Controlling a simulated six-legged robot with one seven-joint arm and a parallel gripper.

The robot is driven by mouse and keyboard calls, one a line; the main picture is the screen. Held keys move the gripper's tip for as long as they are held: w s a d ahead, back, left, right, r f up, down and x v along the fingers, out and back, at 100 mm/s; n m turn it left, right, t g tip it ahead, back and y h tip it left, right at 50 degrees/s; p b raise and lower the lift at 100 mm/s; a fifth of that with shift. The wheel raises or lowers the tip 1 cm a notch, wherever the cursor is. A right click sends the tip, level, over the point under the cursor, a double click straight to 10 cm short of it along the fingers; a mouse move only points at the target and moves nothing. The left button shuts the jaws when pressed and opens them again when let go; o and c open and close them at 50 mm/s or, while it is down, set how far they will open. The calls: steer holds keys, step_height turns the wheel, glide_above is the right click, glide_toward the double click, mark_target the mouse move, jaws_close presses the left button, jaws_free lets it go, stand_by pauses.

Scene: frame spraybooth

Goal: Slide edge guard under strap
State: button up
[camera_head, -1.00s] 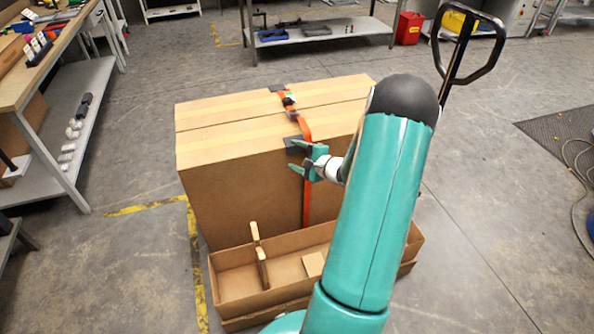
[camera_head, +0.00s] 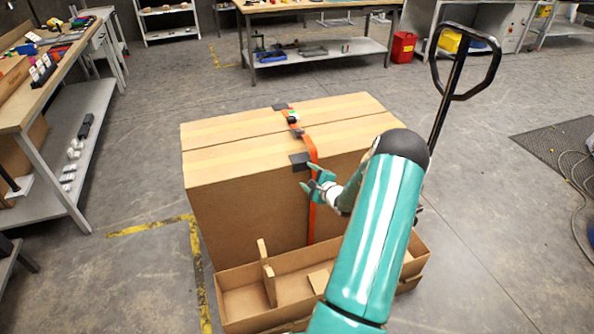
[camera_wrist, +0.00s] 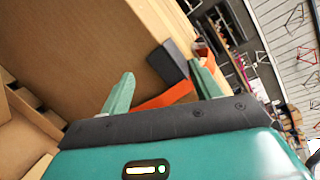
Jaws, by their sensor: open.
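A large cardboard box (camera_head: 245,190) stands on the floor with an orange strap (camera_head: 312,152) running over its top and down its front face. A black edge guard (camera_head: 300,161) sits on the top front edge at the strap; it also shows in the wrist view (camera_wrist: 168,61). Whether the strap lies over it is hard to tell. A second black guard (camera_head: 280,106) is at the far edge by the strap. My gripper (camera_head: 313,178) is open just in front of and below the near guard. In the wrist view the strap (camera_wrist: 168,96) passes between the green fingers, which hold nothing.
A low divided cardboard tray (camera_head: 245,300) stands in front of the box. A pallet-jack handle (camera_head: 455,95) rises at the right. A workbench (camera_head: 60,90) is at the left. Floor beside the box is clear.

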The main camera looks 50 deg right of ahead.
mark_target(294, 167)
steer(key=x, duration=0.8)
steer(key=shift+a, duration=0.1)
steer(key=shift+c, duration=0.2)
steer(key=c, duration=1.2)
steer(key=o, duration=0.3)
steer(key=shift+s, duration=0.1)
steer(key=shift+f, duration=0.1)
steer(key=shift+c, duration=0.4)
